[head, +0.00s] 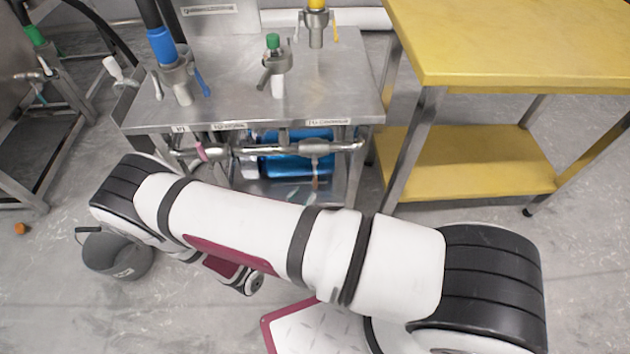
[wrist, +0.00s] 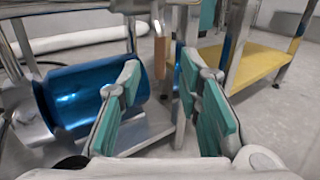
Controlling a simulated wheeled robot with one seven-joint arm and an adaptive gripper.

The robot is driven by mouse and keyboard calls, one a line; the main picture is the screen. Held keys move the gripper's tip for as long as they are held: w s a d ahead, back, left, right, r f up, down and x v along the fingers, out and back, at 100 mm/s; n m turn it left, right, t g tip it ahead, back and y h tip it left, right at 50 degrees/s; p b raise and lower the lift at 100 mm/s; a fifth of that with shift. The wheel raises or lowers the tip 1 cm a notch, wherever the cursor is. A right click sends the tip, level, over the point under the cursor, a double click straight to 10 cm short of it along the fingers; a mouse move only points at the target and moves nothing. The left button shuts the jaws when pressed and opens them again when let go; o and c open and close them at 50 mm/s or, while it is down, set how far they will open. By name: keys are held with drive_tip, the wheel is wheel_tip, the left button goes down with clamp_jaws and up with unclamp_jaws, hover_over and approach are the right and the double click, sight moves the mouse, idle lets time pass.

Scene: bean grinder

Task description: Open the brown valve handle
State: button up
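The brown valve handle (wrist: 160,57) hangs down, upright, from a metal pipe fitting in the wrist view. In the head view the brown handle (head: 315,183) is a small strip below the right end of the pipe under the steel table. My gripper (wrist: 160,82) is open, with a teal pad on each finger. In the wrist view the handle shows in the gap between the fingertips, at their height or slightly above. I see no contact, and how far beyond the tips it lies is unclear. My arm hides the gripper in the head view.
A blue cylinder (wrist: 88,95) lies on the steel table's lower shelf, left of the handle. Table legs and pipes stand close around it. A yellow table (head: 510,45) stands to the right. A grey bucket (head: 117,255) is on the floor at left. A pink handle (head: 201,152) is on the same pipe.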

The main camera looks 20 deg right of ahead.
sight(314, 182)
drive_tip(key=b+x, duration=0.1)
drive_tip(key=x, duration=0.6)
drive_tip(key=shift+w+d+b, duration=0.15)
drive_tip(key=shift+b, duration=0.15)
clamp_jaws()
